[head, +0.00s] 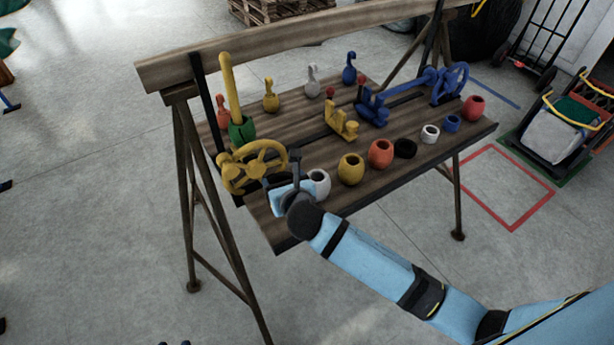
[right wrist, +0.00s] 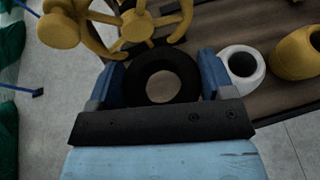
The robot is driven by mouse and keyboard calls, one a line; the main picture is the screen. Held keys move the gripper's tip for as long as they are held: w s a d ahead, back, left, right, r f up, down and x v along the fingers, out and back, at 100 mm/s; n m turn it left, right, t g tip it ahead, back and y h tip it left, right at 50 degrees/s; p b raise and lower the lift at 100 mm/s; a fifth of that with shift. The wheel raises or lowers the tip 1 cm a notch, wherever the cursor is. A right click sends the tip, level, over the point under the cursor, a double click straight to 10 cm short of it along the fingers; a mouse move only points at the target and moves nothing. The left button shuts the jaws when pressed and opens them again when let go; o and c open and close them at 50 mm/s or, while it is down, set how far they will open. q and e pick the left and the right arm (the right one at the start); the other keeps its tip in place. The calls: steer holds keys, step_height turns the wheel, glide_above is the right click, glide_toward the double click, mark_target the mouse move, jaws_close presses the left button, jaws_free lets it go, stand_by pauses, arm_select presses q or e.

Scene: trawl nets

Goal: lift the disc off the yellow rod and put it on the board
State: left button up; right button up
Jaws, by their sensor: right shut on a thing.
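My right gripper (head: 283,185) is at the near left edge of the wooden board (head: 318,130). In the right wrist view its two blue fingers (right wrist: 162,78) are shut on a black disc (right wrist: 162,58) with a round hole, one finger on each side. In the head view the gripper mostly hides this disc, and I cannot tell whether it touches the board. The yellow rod (head: 229,85) stands upright at the board's far left, with a green piece (head: 240,131) around its foot. No black disc shows on the rod. My left gripper is out of view.
A yellow handwheel (head: 252,166) is close beside the right gripper. Yellow and blue fittings fill the middle.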

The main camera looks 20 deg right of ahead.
steer(key=f, duration=0.1)
steer(key=a+f+b, duration=0.1)
steer(key=f, duration=0.1)
steer(key=shift+w+a, duration=0.3)
steer(key=shift+w, duration=0.05)
steer(key=shift+f+b, duration=0.35)
steer(key=shift+b, duration=0.3)
step_height(320, 180, down, 4)
steer(key=b, duration=0.5)
steer(key=shift+r, duration=0.1)
steer(key=shift+f+b, duration=0.55)
steer(key=shift+b, duration=0.6)
steer(key=shift+f+b, duration=0.2)
steer(key=shift+b, duration=0.15)
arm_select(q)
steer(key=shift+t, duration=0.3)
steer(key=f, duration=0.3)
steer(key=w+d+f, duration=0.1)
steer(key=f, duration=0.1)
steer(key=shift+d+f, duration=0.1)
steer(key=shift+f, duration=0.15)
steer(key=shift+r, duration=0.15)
arm_select(e)
steer(key=o, duration=0.9)
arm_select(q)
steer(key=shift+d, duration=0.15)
arm_select(e)
steer(key=shift+o, duration=0.4)
